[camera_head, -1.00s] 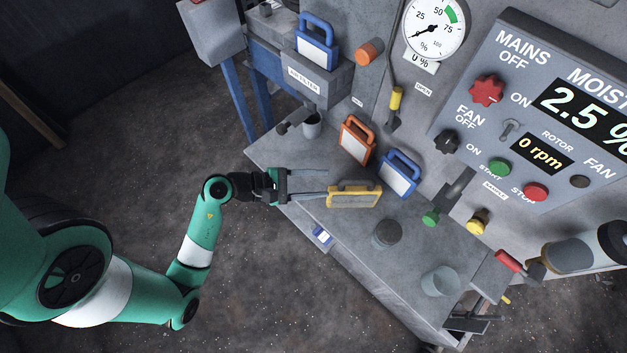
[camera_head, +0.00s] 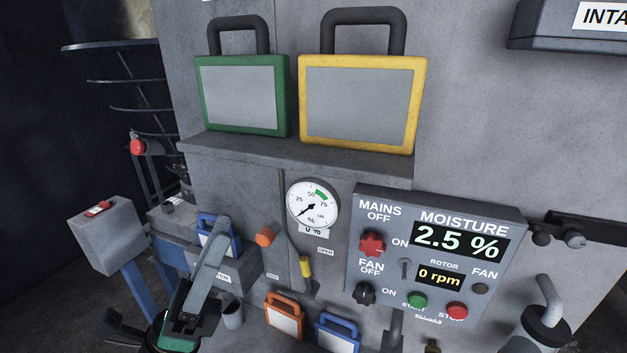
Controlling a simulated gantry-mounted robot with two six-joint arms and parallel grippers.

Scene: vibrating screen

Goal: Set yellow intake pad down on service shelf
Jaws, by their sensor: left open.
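A large yellow-framed pad (camera_head: 422,105) with a grey face and a black handle stands upright on an upper ledge (camera_head: 290,150). My left gripper (camera_head: 216,245) is at the lower left, open, with its fingers pointing up. It is in front of a blue pad (camera_head: 208,246) in a holder and well below the ledge. I cannot see anything between its fingers. The smaller yellow pad seen earlier on the low shelf is out of the current view, as is most of that shelf. My right gripper is not in view.
A green-framed pad (camera_head: 286,95) stands left of the large yellow one. Below are a gauge (camera_head: 312,204), a control panel (camera_head: 440,196), an orange pad (camera_head: 284,316) and another blue pad (camera_head: 338,332). A grey box (camera_head: 100,232) on blue legs is at the left.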

